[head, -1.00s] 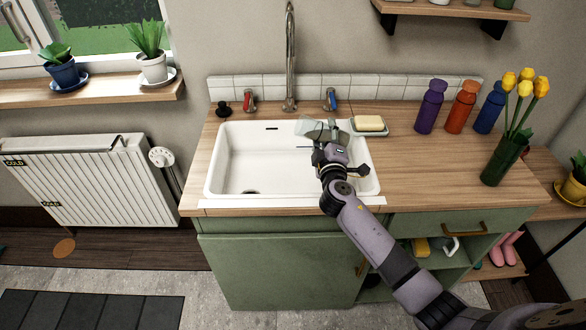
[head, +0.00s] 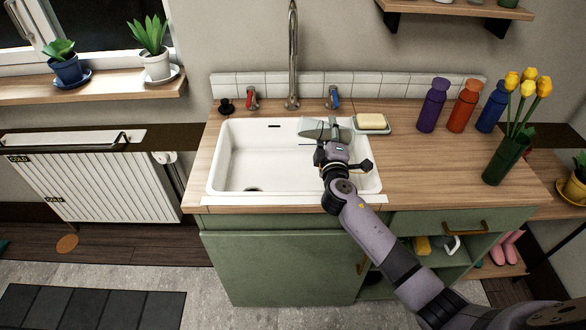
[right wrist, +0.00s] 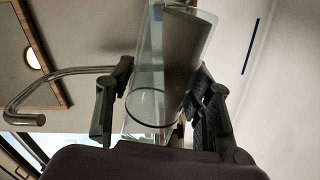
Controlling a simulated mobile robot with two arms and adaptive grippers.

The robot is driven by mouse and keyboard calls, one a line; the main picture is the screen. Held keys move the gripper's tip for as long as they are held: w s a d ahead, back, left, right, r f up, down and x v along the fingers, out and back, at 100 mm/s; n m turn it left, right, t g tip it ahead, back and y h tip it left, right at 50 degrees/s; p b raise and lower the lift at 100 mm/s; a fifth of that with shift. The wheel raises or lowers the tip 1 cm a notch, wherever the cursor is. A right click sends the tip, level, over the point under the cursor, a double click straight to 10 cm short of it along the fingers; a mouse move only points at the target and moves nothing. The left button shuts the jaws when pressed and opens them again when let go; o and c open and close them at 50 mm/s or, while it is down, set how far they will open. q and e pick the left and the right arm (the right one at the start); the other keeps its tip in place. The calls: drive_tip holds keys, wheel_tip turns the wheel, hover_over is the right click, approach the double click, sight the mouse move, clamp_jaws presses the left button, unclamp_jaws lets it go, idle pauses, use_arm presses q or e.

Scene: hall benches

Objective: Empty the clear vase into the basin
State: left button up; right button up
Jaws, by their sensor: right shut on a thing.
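The clear vase (head: 318,128) is glass and lies tipped well over, nearly on its side, above the right back part of the white basin (head: 255,160). My right gripper (head: 334,148) is shut on the vase. In the right wrist view the vase (right wrist: 150,108) shows as see-through glass with a round edge, between the fingers of the right gripper (right wrist: 163,95). I cannot make out any water in the vase or falling from it. The basin looks empty, with a dark drain at its front. My left gripper is not in view.
A soap dish with yellow soap (head: 371,122) sits close right of the vase. The tall faucet (head: 292,60) stands behind the basin. Purple (head: 432,105), orange (head: 464,106) and blue bottles (head: 492,107) and a green vase of yellow tulips (head: 505,160) stand on the right counter.

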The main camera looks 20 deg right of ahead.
drive_tip(key=shift+n, duration=0.5)
drive_tip(key=shift+n, duration=0.3)
drive_tip(key=shift+a, duration=0.1)
drive_tip(key=shift+f+n, duration=0.1)
drive_tip(key=shift+n, duration=0.3)
drive_tip(key=shift+p, duration=0.3)
